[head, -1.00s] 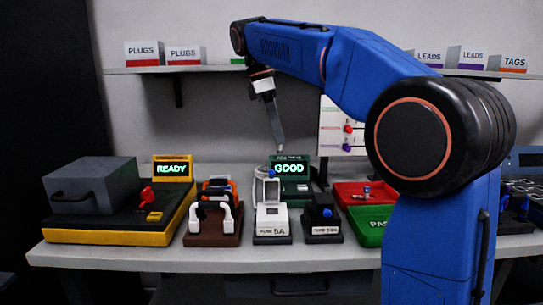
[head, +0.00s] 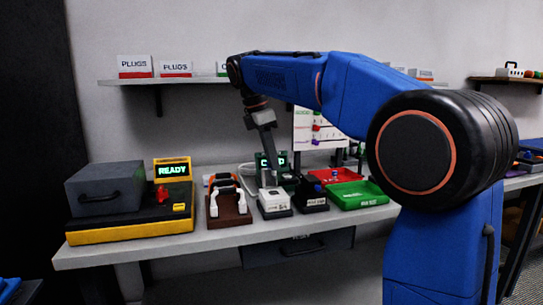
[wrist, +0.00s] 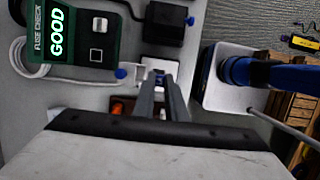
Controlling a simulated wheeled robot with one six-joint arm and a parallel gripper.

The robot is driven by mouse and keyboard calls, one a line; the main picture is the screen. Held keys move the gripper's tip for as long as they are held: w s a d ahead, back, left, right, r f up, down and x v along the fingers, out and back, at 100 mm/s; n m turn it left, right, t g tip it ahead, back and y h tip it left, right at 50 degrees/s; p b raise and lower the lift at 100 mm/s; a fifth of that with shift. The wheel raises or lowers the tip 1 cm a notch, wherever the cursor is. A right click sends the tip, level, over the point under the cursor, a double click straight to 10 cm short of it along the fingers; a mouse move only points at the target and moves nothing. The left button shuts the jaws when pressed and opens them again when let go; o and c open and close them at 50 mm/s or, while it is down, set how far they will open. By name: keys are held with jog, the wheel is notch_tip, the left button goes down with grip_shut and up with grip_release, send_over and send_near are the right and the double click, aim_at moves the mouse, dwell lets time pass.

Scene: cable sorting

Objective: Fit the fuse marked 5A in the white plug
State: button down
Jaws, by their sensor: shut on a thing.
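The white plug (head: 273,198) stands on a dark base at the middle front of the bench, and the lid with a blue screw appears raised at its back. In the wrist view the white plug (wrist: 154,64) shows just beyond the fingertips. My gripper (head: 272,168) points down over the plug's rear part. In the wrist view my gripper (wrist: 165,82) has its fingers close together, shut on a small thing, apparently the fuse. The fuse is hidden between the fingers, and its 5A mark cannot be read. Contact with the plug cannot be told.
The green fuse checker (wrist: 75,38) reads GOOD, close behind. A black plug (head: 312,199) stands right of the white one, a brown stand (head: 229,212) left. A red tray (head: 345,174) and green tray (head: 357,194) lie right. A yellow-black READY machine (head: 130,228) fills the left.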

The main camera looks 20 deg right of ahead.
aim_at(272, 174)
jog(key=shift+f, duration=2.35)
jog(key=shift+f, duration=0.85)
dwell(0.9)
jog(key=c, duration=1.3)
grip_release()
jog(key=shift+r, duration=0.15)
jog(key=shift+o, duration=0.7)
jog(key=shift+w+r, duration=0.1)
jog(key=shift+r, duration=3.75)
